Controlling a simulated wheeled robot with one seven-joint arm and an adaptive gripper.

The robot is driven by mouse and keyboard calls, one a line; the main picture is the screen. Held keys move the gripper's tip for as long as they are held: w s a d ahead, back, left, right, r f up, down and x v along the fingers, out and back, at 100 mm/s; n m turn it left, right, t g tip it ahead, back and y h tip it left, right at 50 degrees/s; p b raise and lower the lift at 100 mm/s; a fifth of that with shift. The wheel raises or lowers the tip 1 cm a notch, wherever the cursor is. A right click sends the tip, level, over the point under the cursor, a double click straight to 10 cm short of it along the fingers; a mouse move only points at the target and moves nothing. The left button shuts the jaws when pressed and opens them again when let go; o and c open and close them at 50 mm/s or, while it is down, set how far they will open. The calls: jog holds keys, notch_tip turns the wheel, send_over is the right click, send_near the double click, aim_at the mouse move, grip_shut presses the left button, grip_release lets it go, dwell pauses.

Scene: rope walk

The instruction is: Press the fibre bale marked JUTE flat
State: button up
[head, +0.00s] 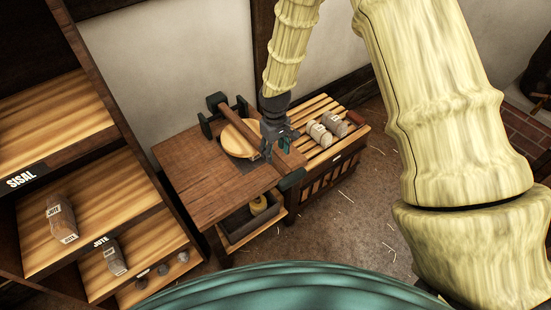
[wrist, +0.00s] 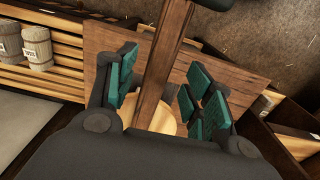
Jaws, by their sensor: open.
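A wooden press lever (head: 239,118) spans a round pale plate (head: 235,139) on the brown table; the lever also shows in the wrist view (wrist: 165,60). My gripper (head: 277,147) is at the lever's near part. In the wrist view its teal-padded fingers (wrist: 160,92) are apart, one on each side of the lever; contact is unclear. A brownish bale (head: 62,217) with white tags, seemingly reading JUTE, lies on the left shelf. What is under the plate is hidden.
A slatted bench (head: 320,104) on the right holds two pale tagged rolls (head: 319,134) and a red-brown cylinder (head: 355,118). A drawer under the table (head: 190,185) holds a yellow object (head: 259,205). The left shelving (head: 75,110) has a SISAL label. Floor is strewn with straw.

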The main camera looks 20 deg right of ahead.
aim_at(275, 159)
jog(key=shift+s+f+p, duration=0.15)
jog(key=shift+f+p, duration=0.35)
jog(key=shift+f, duration=2.15)
grip_shut()
jog(key=shift+f, duration=0.1)
